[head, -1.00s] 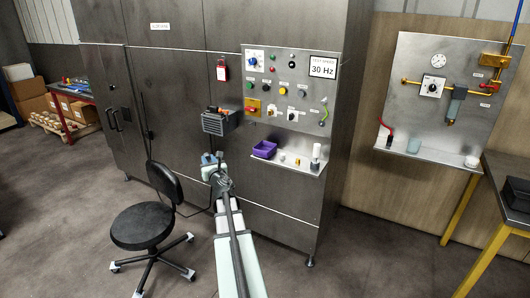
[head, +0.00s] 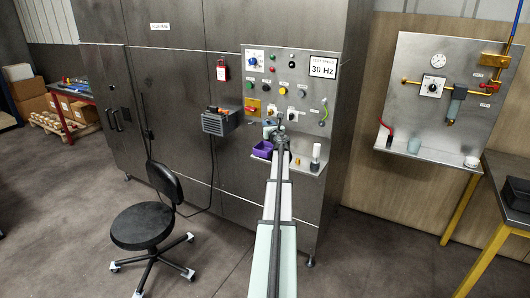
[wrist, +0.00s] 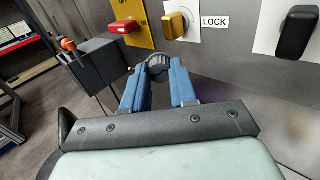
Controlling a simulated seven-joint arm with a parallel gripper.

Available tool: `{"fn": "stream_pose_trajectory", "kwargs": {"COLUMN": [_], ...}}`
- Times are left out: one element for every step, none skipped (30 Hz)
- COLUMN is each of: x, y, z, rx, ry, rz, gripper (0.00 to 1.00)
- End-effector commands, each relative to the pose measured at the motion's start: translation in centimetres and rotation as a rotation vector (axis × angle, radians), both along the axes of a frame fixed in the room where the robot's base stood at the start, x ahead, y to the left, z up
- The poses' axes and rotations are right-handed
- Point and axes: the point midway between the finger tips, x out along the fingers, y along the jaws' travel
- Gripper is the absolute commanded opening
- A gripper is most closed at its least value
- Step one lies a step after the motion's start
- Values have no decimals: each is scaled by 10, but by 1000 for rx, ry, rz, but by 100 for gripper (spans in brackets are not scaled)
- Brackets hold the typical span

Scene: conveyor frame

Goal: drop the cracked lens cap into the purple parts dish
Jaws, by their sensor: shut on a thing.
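My gripper (head: 270,130) is in front of the panel, just above and right of the purple parts dish (head: 261,150). In the wrist view its blue fingers (wrist: 159,82) are shut on a dark grey, round, ribbed piece, which looks like the lens cap (wrist: 157,63). No crack can be made out. The purple dish stands on the left of the steel shelf, its right side partly hidden by my arm.
The shelf (head: 310,170) also bears a small yellowish piece (head: 297,161) and a white bottle (head: 315,157). The panel's knobs are close, including a yellow LOCK selector (wrist: 175,25) and a red switch (wrist: 122,26). A grey box (head: 219,122) juts out to the left.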

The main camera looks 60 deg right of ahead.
Motion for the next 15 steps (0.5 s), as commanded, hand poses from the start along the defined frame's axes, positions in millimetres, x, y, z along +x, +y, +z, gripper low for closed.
{"fn": "stream_pose_trajectory", "kwargs": {"x": [3, 3, 4, 4, 4, 4, 4, 4, 4, 4, 5, 4, 4, 4, 5], "y": [-5, -6, -6, -6, -6, -6, -6, -5, -5, -5, -5, -5, -5, -5, -5], "z": [-2, -3, -5, -6, -8, -10, -13, -15, -19, -22, -25, -29, -32, -35, -40], "rx": [1, 1, 0, 0, 0, 0, 0, 1, 1, 2, 1, 0, 0, 0, 1], "ry": [-1, -1, 0, 0, 0, -1, -1, 0, 0, -1, 0, -1, -1, 0, -2], "rz": [4, 7, 9, 11, 12, 13, 13, 13, 13, 13, 13, 13, 13, 13, 13], "gripper": [0, 0, 0, 0, 0, 0, 0, 0, 0, 0, 0, 0, 0, 0, 0]}}
